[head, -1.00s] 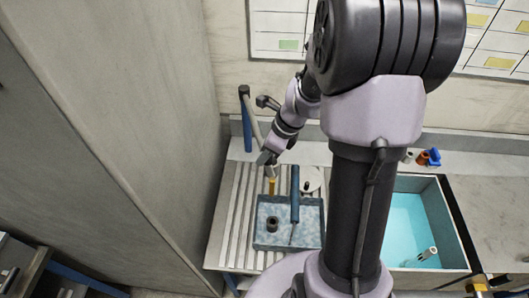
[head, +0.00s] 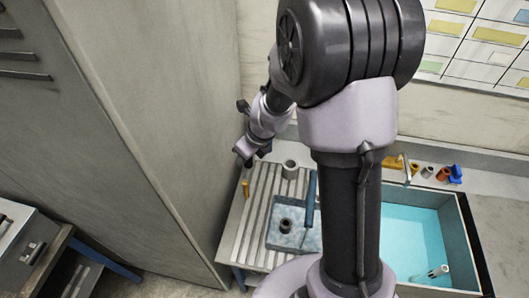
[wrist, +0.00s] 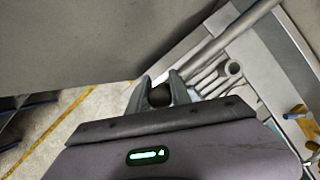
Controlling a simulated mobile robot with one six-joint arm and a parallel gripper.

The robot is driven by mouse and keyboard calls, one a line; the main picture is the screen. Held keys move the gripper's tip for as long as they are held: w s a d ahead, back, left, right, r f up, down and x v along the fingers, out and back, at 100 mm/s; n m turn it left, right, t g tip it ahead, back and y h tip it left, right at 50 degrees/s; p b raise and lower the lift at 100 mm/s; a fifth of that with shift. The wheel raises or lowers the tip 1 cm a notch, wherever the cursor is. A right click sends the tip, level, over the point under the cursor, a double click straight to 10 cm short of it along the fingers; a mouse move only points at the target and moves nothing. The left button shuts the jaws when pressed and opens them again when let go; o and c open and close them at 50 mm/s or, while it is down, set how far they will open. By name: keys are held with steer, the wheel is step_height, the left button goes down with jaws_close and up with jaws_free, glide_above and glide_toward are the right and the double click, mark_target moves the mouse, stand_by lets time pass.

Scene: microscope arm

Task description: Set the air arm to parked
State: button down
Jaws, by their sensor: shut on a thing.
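My gripper (head: 243,155) is out to the left, beyond the left edge of the ridged drainboard and close to the tall grey panel. In the wrist view its two fingers (wrist: 159,92) are closed on a dark rounded piece (wrist: 160,96). A long pale grey bar (wrist: 232,33) slants from the upper right down toward the fingers. It may be the air arm; I cannot tell whether it joins the dark piece. No such bar is clear in the head view, where my own arm hides much of that area.
A tall grey panel (head: 150,130) stands close on the left. On the ridged drainboard (head: 250,222) are an open grey cylinder (head: 290,169), a yellow peg (head: 245,188) and a blue tray (head: 280,240). A basin (head: 415,235) lies right, with small items (head: 443,173) behind it.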

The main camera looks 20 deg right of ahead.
steer(key=shift+w+a+r, duration=0.1)
steer(key=shift+w, duration=0.1)
steer(key=c, duration=1.5)
jaws_free()
steer(key=o, duration=0.3)
steer(key=shift+w+a, duration=0.15)
steer(key=shift+a, duration=0.05)
steer(key=shift+o, duration=0.2)
steer(key=p+v, duration=0.3)
steer(key=v, duration=1.4)
steer(key=shift+s+d, duration=0.2)
steer(key=shift+s, duration=0.05)
